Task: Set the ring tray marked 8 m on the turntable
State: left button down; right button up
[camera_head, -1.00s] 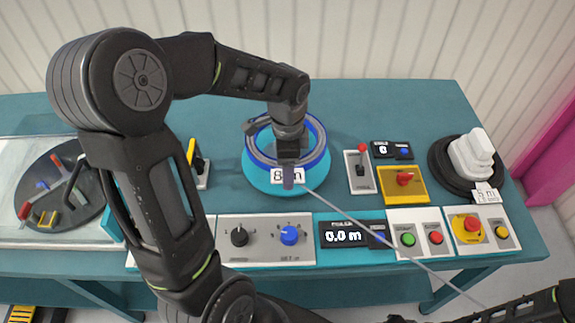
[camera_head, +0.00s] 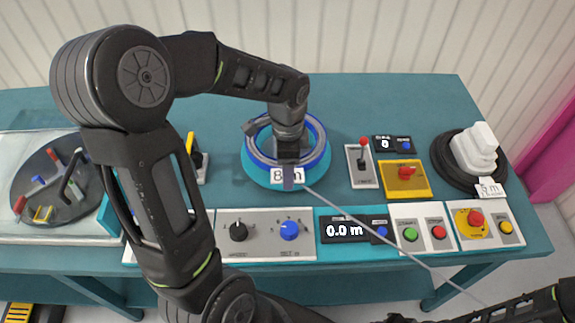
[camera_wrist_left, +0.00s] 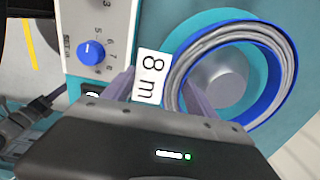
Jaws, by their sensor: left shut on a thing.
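The blue ring tray (camera_head: 319,160), filled with a grey coil, carries a white tag marked 8 m (camera_head: 277,176). It is over the teal turntable (camera_head: 252,174). My left gripper (camera_head: 289,180) is shut on the tray's near side, beside the tag. In the left wrist view the ring tray (camera_wrist_left: 283,88) surrounds the turntable's grey hub (camera_wrist_left: 222,82), which shows through its opening. The tray sits off to one side of the teal disc there. I cannot tell whether it touches the turntable. My right gripper is out of view.
A thin grey line runs from near the tag to the lower right. A control panel (camera_head: 267,250) lies along the front edge. A red-knobbed lever (camera_head: 361,165) and yellow switch box (camera_head: 405,180) stand right, beyond them a black disc (camera_head: 444,174) with white blocks. A tool tray (camera_head: 20,235) is left.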

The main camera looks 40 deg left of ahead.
pick_arm(q)
jog(key=shift+f+b, duration=0.85)
jog(key=shift+f, duration=0.3)
jog(key=shift+w+f+b, duration=0.1)
jog(key=shift+f+b, duration=0.35)
jog(key=shift+f, duration=0.05)
jog(key=c, duration=0.6)
grip_release()
jog(key=shift+c, duration=0.2)
jog(key=o, duration=0.5)
jog(key=shift+c, duration=0.2)
jog(key=shift+o, duration=0.9)
jog(key=shift+s, duration=0.2)
